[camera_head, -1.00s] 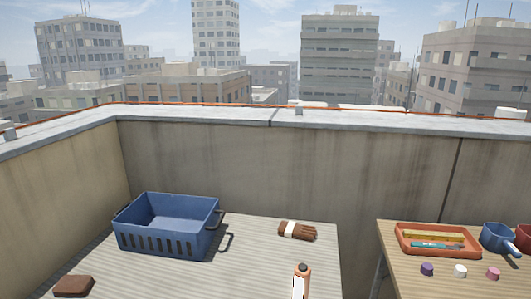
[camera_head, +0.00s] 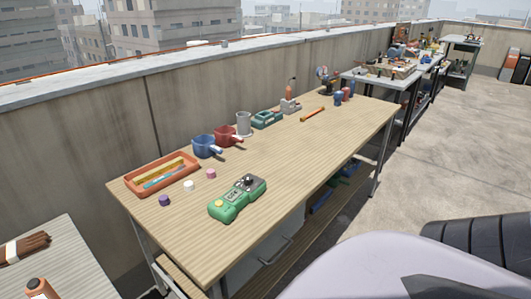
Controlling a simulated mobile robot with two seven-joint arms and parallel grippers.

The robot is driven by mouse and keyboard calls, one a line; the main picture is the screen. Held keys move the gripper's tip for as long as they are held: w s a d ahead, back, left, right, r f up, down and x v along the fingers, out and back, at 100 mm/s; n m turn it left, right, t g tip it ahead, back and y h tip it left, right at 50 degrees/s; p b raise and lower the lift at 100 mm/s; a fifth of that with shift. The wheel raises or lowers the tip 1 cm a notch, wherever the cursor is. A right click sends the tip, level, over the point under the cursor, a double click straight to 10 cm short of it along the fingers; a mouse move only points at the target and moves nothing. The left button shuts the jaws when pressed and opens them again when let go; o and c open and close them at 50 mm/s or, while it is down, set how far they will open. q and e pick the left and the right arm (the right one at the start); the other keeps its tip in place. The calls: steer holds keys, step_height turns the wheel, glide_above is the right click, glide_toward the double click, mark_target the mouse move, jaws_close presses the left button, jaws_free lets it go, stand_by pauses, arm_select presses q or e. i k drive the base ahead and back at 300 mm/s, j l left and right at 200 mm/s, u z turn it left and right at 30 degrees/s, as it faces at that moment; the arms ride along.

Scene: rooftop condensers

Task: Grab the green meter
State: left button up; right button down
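The green meter (camera_head: 238,197) lies on the near part of a long wooden table (camera_head: 290,150), close to its front edge. It has a dark dial and a small screen on its upper face. Neither gripper can be made out in the view. A pale rounded part and a dark ribbed part of my own body fill the lower right.
An orange tray (camera_head: 154,175), blue cup (camera_head: 207,146), red cup (camera_head: 228,136) and grey mug (camera_head: 244,124) line the table's back. Small purple, white and pink pieces lie left of the meter. A parapet (camera_head: 185,107) runs behind; open floor (camera_head: 440,140) lies right.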

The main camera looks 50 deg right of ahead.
mark_target(238, 197)
steer(key=z, duration=1.3)
steer(key=u, duration=1.2)
steer(key=l+u, duration=0.3)
steer(key=u, duration=0.15)
steer(key=l+u, duration=0.3)
steer(key=u, duration=0.15)
steer(key=k+l+u, duration=0.15)
steer(key=l+u, duration=0.2)
steer(key=k+l+u, duration=0.5)
steer(key=l, duration=0.15)
steer(key=k+l+u, duration=0.3)
steer(key=k+l, duration=0.95)
steer(key=l, duration=0.15)
